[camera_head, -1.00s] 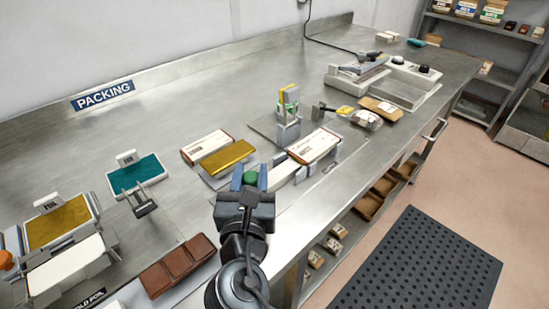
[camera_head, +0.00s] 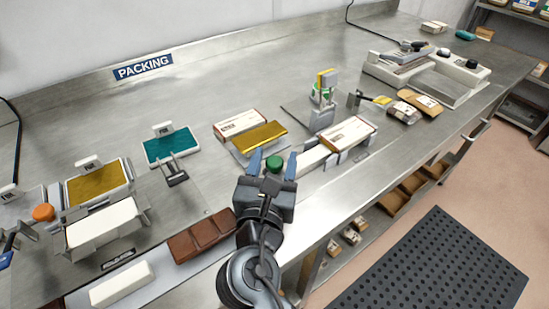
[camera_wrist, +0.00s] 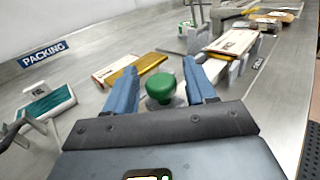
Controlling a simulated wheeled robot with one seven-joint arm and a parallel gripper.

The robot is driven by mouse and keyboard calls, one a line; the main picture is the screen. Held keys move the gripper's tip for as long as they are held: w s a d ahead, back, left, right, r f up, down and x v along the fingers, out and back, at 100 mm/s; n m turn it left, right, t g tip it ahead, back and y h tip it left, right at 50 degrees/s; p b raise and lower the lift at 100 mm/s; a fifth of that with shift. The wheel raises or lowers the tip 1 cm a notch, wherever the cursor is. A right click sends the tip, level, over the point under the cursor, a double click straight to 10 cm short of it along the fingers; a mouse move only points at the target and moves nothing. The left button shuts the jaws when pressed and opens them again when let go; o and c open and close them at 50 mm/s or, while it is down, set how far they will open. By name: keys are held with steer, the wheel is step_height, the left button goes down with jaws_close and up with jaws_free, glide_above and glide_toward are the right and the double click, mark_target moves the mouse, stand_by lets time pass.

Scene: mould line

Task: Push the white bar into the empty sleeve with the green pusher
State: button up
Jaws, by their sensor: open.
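The green pusher knob (camera_head: 274,161) stands between the two blue fingers of my open gripper (camera_head: 273,166). In the wrist view the green knob (camera_wrist: 165,88) is between the fingertips, with gaps at both sides. A white bar (camera_head: 312,157) lies in line to the right of the knob, leading toward a white and brown sleeve (camera_head: 348,132). The sleeve rests in a grey holder and also shows in the wrist view (camera_wrist: 232,42). Its open end is too small to see into. The pusher's lower part is mostly hidden by my gripper.
A gold bar (camera_head: 259,137) and another sleeve (camera_head: 240,123) lie left of the line. A green-topped device (camera_head: 322,97) stands behind the sleeve.

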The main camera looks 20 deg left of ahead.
steer(key=s, duration=0.7)
steer(key=shift+s+d+b, duration=0.1)
steer(key=shift+d+b, duration=0.2)
steer(key=shift+d, duration=0.1)
steer(key=shift+o, duration=0.2)
